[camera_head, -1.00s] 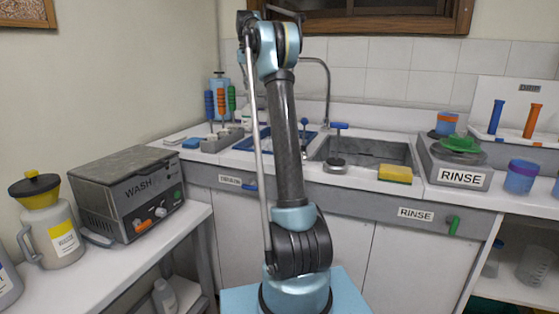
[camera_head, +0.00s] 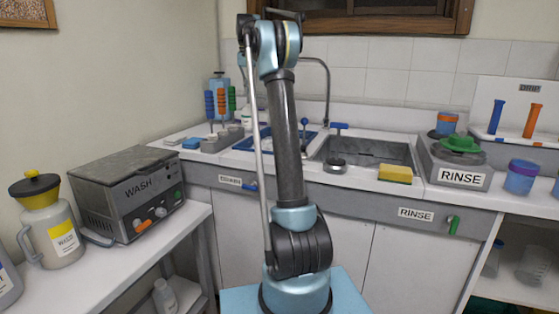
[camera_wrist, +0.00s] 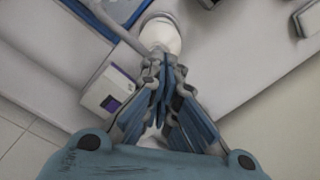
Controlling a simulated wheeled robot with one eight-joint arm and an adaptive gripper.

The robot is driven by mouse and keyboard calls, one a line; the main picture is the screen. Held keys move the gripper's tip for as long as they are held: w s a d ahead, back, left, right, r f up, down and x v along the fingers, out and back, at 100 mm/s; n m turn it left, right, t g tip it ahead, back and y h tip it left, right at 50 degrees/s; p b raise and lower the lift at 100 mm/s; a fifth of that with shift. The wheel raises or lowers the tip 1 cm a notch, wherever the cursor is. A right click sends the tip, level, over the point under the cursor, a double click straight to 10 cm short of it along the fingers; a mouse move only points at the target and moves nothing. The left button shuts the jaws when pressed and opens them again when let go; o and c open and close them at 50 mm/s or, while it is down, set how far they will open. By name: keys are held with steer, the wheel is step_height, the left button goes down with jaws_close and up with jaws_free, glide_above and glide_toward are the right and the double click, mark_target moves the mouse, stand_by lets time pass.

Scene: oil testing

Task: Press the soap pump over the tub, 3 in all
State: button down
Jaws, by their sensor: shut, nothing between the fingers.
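My gripper (camera_wrist: 164,64) is shut and empty in the wrist view. Its fingertips are just in front of a white rounded object (camera_wrist: 161,36), which looks like the soap pump bottle; the fingers cover part of it. I cannot tell whether they touch it. A blue-edged tray or tub (camera_wrist: 128,10) shows at the top left of the wrist view, beside the white object. In the head view a blue-lined basin (camera_head: 245,145) lies on the counter behind my arm. My arm hides the gripper there.
A pale box with a dark purple label (camera_wrist: 110,95) is left of the fingers. A grey sink (camera_head: 365,150), yellow sponge (camera_head: 396,173) and RINSE unit (camera_head: 460,175) are right of my arm. The WASH machine (camera_head: 128,195) is at left. A tap (camera_head: 327,90) stands behind.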

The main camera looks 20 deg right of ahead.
steer(key=shift+f, duration=0.3)
steer(key=shift+f, duration=0.6)
steer(key=shift+r, duration=1.5)
steer(key=shift+r, duration=0.1)
steer(key=shift+r, duration=2.95)
